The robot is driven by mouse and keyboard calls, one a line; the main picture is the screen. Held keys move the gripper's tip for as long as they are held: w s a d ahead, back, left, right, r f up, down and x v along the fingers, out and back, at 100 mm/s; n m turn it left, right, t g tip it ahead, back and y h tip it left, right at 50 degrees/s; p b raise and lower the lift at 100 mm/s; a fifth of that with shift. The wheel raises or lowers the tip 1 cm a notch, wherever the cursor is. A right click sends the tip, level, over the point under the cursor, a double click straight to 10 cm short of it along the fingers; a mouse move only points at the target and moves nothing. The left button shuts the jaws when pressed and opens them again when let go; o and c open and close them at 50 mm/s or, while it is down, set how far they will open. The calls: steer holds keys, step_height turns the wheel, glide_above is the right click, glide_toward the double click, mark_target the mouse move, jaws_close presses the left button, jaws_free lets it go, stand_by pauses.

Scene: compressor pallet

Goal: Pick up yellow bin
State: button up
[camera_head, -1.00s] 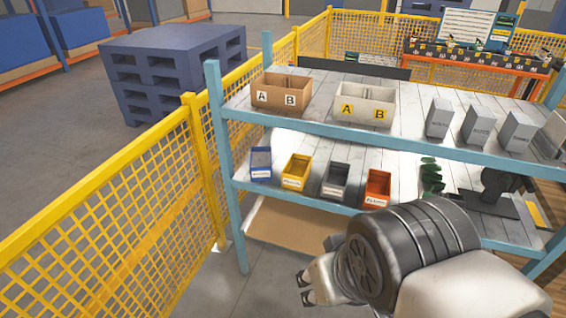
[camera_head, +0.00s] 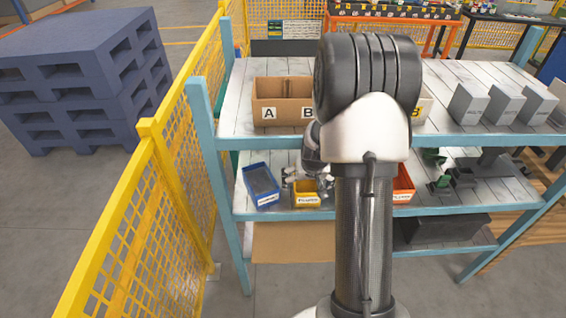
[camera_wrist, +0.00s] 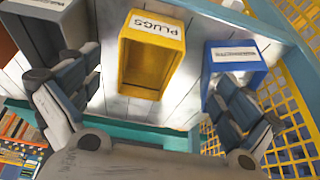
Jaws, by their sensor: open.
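The yellow bin (camera_head: 307,193) sits on the middle shelf, just right of the blue bin (camera_head: 261,186). In the wrist view the yellow bin (camera_wrist: 152,55) carries a white label reading PLUGS and lies between my two spread fingers. My gripper (camera_wrist: 152,100) is open and empty; no finger visibly touches the yellow bin. In the head view my gripper (camera_head: 303,180) is at the back of the yellow bin and partly hidden by my arm.
The blue bin (camera_wrist: 233,62) is close to one finger, and a grey bin (camera_wrist: 48,35) is close to the other. An orange bin (camera_head: 404,186) shows right of my arm. The upper shelf with a brown A/B box (camera_head: 283,98) is overhead. Yellow mesh fence (camera_head: 150,215) stands left.

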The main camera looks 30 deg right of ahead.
glide_toward(307, 190)
steer(key=shift+s+a+r+b, duration=0.15)
steer(key=shift+s+a+b, duration=0.05)
steer(key=shift+s+a, duration=0.35)
steer(key=shift+s+a+r+b, duration=0.15)
steer(key=shift+s+a, duration=0.3)
steer(key=shift+s, duration=0.1)
steer(key=b+x, duration=0.1)
steer(key=x, duration=0.4)
steer(key=shift+w+d+f, duration=0.1)
steer(key=shift+w, duration=0.2)
steer(key=shift+c, duration=0.4)
steer(key=c, duration=1.1)
